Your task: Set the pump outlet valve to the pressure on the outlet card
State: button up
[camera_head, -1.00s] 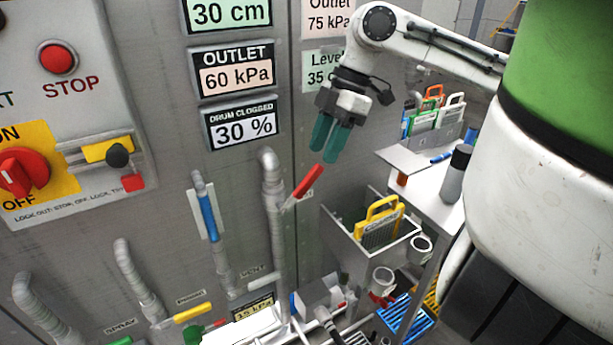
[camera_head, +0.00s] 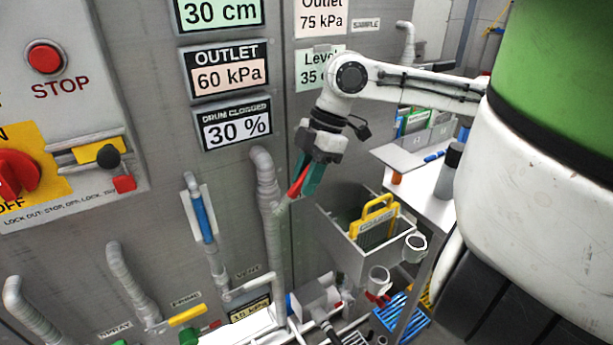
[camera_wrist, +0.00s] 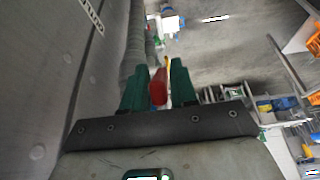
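The pale outlet card (camera_head: 321,17) at the top reads "Outlet 75 kPa". The outlet display (camera_head: 228,78) to its left reads 60 kPa. The valve's red lever handle (camera_head: 299,181) slants up from the grey pipe (camera_head: 268,192) on the panel. My gripper (camera_head: 307,180), with green fingers, is at the handle. In the wrist view, the red handle (camera_wrist: 158,90) stands between the two fingers, with a narrow gap showing on each side, so the gripper looks open around it. The handle's lower end is hidden in the wrist view.
A grey bin (camera_head: 340,228) with a yellow-handled item (camera_head: 375,218) stands right of the pipe. A white worktop (camera_head: 420,190) lies behind it. A displayed reading (camera_head: 236,131) shows 30 %.

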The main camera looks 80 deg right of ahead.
grip_shut()
dwell(0.4)
jog(key=shift+s+d+f+t+y, duration=0.25)
jog(key=shift+f+t+y, duration=0.05)
jog(key=shift+t+y, duration=0.1)
jog(key=shift+s+d+f+t+y+b, duration=0.2)
jog(key=shift+s+f+t+y, duration=0.05)
jog(key=shift+f+t+y, duration=0.3)
jog(key=shift+s+d+f+t+y+b, duration=0.15)
jog(key=shift+s+d+f+t+y, duration=0.1)
jog(key=shift+f+t+y, duration=0.3)
jog(key=shift+o, duration=1.4)
grip_release()
